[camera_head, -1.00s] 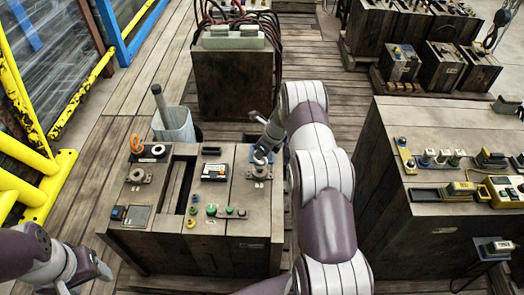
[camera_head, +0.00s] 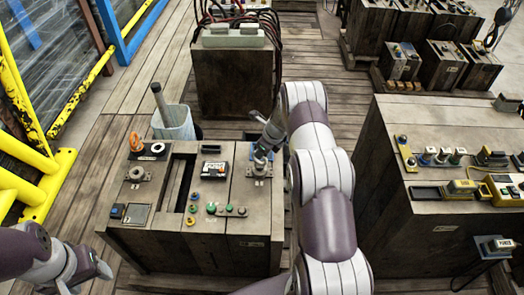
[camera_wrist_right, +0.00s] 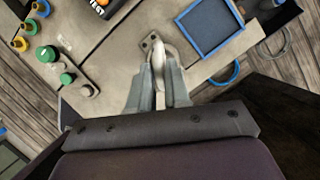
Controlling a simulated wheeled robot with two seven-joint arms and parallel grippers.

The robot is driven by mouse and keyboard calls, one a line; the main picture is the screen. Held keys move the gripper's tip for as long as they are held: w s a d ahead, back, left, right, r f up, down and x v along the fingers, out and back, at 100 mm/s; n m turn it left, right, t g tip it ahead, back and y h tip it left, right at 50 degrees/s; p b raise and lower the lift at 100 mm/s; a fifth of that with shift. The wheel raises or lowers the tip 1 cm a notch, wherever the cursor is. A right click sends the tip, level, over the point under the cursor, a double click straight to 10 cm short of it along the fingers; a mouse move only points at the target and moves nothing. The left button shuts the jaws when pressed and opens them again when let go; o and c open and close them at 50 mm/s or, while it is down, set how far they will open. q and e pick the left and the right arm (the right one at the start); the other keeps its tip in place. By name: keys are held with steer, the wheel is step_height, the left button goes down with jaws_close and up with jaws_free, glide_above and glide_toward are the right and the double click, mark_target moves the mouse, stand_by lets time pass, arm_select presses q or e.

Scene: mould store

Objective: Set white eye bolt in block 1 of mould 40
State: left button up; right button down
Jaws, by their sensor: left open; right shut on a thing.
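My right gripper (camera_head: 263,152) is shut on the white eye bolt (camera_wrist_right: 158,62). It holds the bolt at the round metal seat (camera_head: 259,170) on the right-hand block (camera_head: 255,208) of the near wooden mould. In the right wrist view the bolt's ring stands between the fingers, over a small metal plate (camera_wrist_right: 148,42). The fingers hide most of the bolt, and I cannot tell how deep it sits. A similar metal seat (camera_head: 137,173) is on the left block. My left gripper (camera_head: 98,272) is open and empty, low at the left. The mould's number cannot be read.
An orange ring (camera_head: 136,142) stands at the mould's back left. Green knobs (camera_head: 211,209) and a small meter (camera_head: 214,171) sit mid-top. A blue-rimmed tray (camera_wrist_right: 208,25) lies beside the bolt. A bucket (camera_head: 174,123) stands behind; another mould (camera_head: 440,225) is at right.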

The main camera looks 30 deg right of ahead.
steer(key=shift+f+b, duration=0.35)
steer(key=shift+f, duration=0.05)
stand_by(0.4)
steer(key=c, duration=1)
jaws_free()
steer(key=v, duration=1.2)
steer(key=shift+s+r, duration=0.15)
steer(key=shift+r, duration=0.2)
